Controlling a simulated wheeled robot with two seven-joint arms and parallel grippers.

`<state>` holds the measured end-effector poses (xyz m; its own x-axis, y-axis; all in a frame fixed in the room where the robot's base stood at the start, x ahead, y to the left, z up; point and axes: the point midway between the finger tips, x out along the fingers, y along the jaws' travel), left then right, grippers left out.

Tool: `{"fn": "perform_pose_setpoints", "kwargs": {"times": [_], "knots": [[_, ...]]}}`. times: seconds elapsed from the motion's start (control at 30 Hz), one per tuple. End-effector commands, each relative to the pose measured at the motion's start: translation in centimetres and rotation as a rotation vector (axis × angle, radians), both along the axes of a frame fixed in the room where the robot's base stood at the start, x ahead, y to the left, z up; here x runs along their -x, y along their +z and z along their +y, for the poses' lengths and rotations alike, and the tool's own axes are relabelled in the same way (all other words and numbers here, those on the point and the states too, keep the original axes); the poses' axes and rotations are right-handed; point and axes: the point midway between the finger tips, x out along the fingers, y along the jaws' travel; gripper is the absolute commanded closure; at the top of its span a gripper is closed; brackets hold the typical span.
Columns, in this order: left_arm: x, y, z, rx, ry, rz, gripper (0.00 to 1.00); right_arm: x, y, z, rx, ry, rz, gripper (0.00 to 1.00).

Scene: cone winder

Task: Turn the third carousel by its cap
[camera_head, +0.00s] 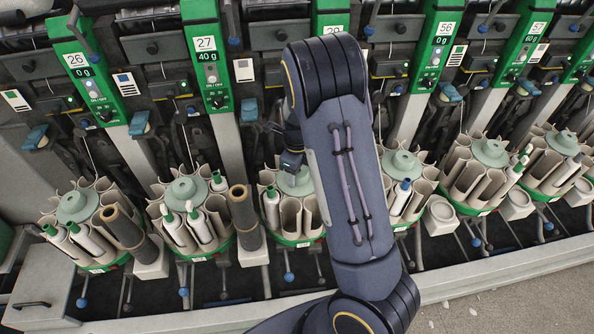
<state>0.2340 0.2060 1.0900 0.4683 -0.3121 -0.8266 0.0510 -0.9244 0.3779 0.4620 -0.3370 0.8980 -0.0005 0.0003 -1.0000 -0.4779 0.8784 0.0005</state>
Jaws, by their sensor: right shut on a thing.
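The third carousel (312,218) from the left has a green base and beige pockets. Its grey-green cap (297,184) shows just below my right gripper (291,168). My right arm comes in from the bottom and covers the right side of this carousel. The dark right gripper reaches down onto the top of the cap and is shut on it; the fingertips are small and partly hidden. My left gripper is not in view.
Similar carousels stand to the left (182,192) and right (490,152), several holding white tubes. Brown tubes (243,207) stand upright between the left ones. Green numbered panels (207,50) rise behind. A pale ledge (470,277) runs along the front.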

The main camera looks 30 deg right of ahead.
Motion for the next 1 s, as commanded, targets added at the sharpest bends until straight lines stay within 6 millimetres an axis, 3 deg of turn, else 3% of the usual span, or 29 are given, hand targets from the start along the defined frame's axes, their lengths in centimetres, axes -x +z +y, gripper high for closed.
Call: {"fn": "perform_pose_setpoints", "kwargs": {"times": [0.03, 0.2, 0.53, 1.0], "knots": [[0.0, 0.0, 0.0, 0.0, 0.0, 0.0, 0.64, -0.1, 0.1, -0.1, 0.001, -0.001, -0.003, 0.43], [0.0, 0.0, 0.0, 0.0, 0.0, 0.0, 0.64, -0.1, 0.1, 0.0, 0.001, 0.0, -0.003, 0.24], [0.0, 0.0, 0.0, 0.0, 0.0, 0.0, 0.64, -0.1, 0.5, 0.0, 0.0, 0.001, -0.002, 0.24], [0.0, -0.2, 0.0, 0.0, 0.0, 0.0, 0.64, -0.1, 7.4, 0.0, 0.001, 0.001, -0.004, 0.24]]}}
